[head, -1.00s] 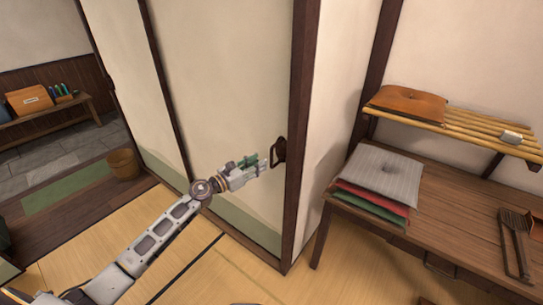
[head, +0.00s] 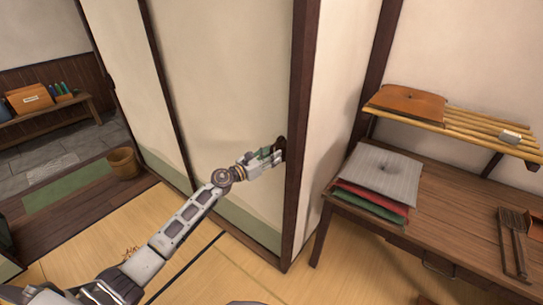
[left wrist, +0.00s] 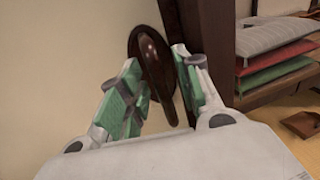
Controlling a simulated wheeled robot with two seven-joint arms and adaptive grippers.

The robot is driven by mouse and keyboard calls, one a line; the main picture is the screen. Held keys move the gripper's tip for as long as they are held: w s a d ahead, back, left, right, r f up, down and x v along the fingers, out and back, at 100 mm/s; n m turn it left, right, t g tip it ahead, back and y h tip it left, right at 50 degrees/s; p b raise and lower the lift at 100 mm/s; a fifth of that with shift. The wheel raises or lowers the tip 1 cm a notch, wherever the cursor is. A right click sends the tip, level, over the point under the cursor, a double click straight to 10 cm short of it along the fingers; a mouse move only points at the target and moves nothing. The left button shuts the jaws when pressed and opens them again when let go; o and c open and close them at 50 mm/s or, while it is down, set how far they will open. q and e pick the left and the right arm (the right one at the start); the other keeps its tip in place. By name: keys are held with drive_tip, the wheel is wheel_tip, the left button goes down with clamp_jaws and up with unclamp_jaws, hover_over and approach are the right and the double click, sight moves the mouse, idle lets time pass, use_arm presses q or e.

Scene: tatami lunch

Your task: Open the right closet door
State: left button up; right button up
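The right closet door (head: 235,80) is a pale panel with a dark wooden frame and a green lower band, and it stands closed against the dark post. Its dark handle (head: 281,144) sits near the right edge; in the left wrist view the handle (left wrist: 152,50) is a dark brown oval plate with a raised grip. My left gripper (head: 279,153) is at the handle, partly covering it. In the left wrist view its fingers (left wrist: 165,75) are apart, one on each side of the raised grip. Contact is not clear. My right gripper is not in view.
A desk (head: 450,222) with stacked cushions (head: 383,173) stands right of the closet. A slatted shelf (head: 470,122) above it holds a brown cushion (head: 407,102). A basket (head: 122,162) stands at the left.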

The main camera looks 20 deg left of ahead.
use_arm(q)
drive_tip(key=shift+c, duration=0.8)
drive_tip(key=c, duration=0.5)
clamp_jaws()
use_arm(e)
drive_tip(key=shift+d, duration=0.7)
